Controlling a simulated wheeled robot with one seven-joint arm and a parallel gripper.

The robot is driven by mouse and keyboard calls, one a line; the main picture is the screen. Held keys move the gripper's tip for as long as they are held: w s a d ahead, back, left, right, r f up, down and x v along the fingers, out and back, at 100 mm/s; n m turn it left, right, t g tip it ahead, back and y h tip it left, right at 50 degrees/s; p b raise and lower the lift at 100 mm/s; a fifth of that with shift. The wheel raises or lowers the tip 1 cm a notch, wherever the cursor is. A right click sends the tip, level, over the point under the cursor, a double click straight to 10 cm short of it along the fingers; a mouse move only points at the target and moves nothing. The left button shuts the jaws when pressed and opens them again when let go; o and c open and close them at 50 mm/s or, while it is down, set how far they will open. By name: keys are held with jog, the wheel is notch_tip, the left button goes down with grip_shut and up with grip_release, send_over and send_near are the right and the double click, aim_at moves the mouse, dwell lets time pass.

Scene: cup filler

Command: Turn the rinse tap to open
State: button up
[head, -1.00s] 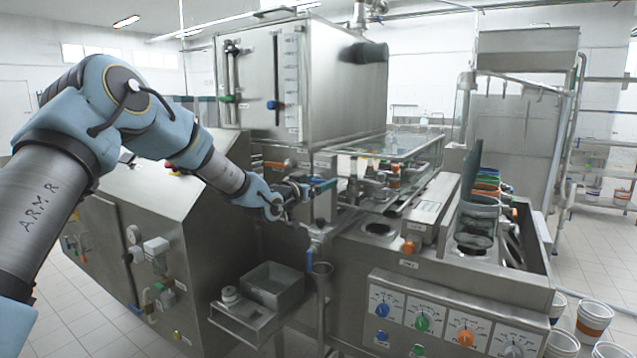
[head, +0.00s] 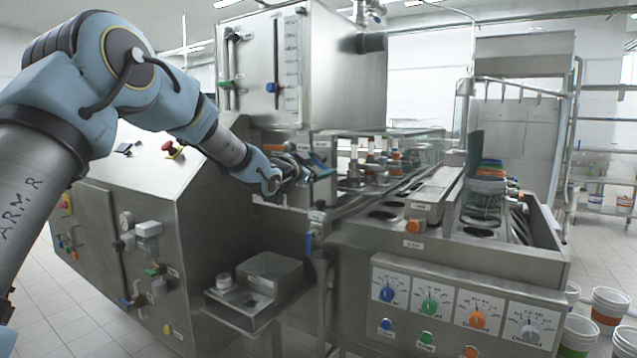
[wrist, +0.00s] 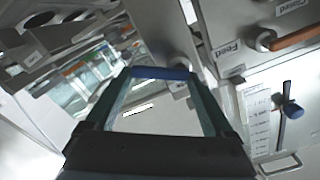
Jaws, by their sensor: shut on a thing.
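My gripper (head: 314,168) reaches in from the left, in front of the machine below the steel tank. In the wrist view its two dark green fingers stand apart, and a blue handle (wrist: 162,73) lies across between their tips. The gripper is shut on this handle. A bit of blue also shows at the fingertips in the head view. The handle's pivot is mostly hidden, and I cannot read a rinse label on it. A white label (wrist: 138,109) shows between the fingers, unreadable. Another blue lever (head: 309,243) hangs down on a pipe below the gripper.
The steel tank (head: 330,70) hangs close above my gripper. An orange lever (wrist: 295,37) by a label is at the wrist view's upper right. A small shelf (head: 240,307) and a knob panel (head: 455,310) stand below. Paint-striped cups (head: 609,302) stand on the right floor.

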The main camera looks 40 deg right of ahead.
jog(key=shift+w+a+f+m+b, duration=0.1)
jog(key=shift+w+f+m+b, duration=0.25)
jog(key=shift+m+b, duration=1.7)
jog(key=shift+w+a+f+m+b, duration=0.1)
jog(key=shift+w+f+m+b, duration=0.2)
jog(key=shift+m+b, duration=1.65)
jog(key=shift+w+a+f+m+b, duration=0.1)
jog(key=shift+w+f+m+b, duration=0.2)
jog(key=shift+m+b, duration=1.75)
jog(key=o, duration=1.1)
jog(key=b+v, duration=0.2)
jog(key=v, duration=0.8)
jog(key=shift+s+a, duration=0.1)
jog(key=shift+a, duration=0.25)
